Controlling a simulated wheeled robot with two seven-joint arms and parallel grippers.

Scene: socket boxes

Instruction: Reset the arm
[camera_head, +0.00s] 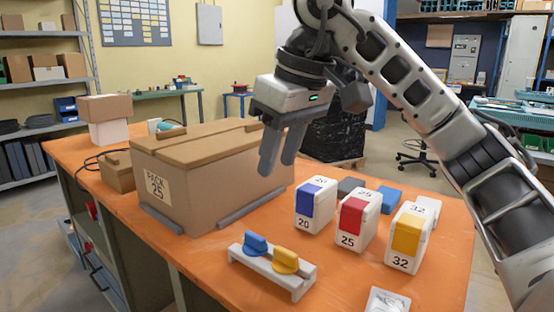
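My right arm comes in from the right. Its gripper (281,150) hangs above the orange table with its two grey fingers pointing down. A narrow gap shows between the fingers and I see nothing held there. The gripper is in front of the right side of a closed cardboard box (215,180) marked "PACK 25". Whether it touches the box I cannot tell. My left arm and gripper are out of the picture.
White socket boxes stand in front: blue 20 (315,206), red 25 (355,222) and yellow 32 (408,236). A grey rack (270,272) holds a blue and a yellow knob. Bare orange tabletop (200,257) lies left of the rack.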

